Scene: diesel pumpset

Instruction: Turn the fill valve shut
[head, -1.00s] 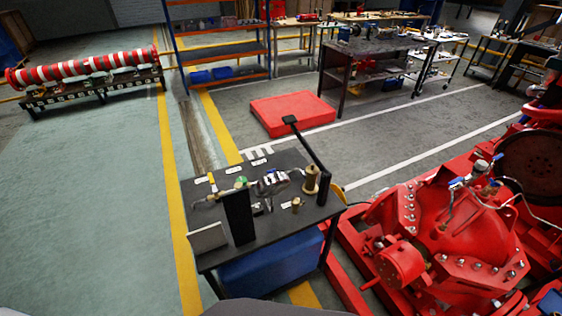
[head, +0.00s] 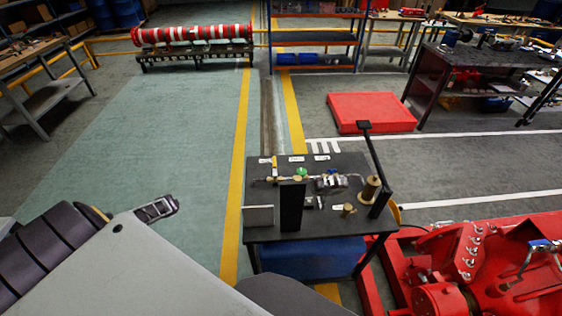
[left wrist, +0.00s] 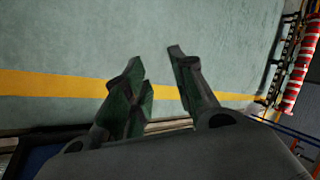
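The small black bench (head: 262,224) carries a pipe assembly with a yellow lever handle (head: 274,162) at its left end and a green round knob (head: 302,172) near the middle. I cannot tell from the picture which of these is the fill valve. My left gripper (head: 160,209) is left of the bench, apart from it. In the left wrist view my left gripper (left wrist: 160,84) has its two fingers spread, with nothing between them, above green floor and a yellow line. My right gripper is not in view.
A brass cylinder (head: 370,188) and a black post (head: 376,165) are at the right. A red pump (head: 490,260) sits right of the bench. Green floor lies clear on the left.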

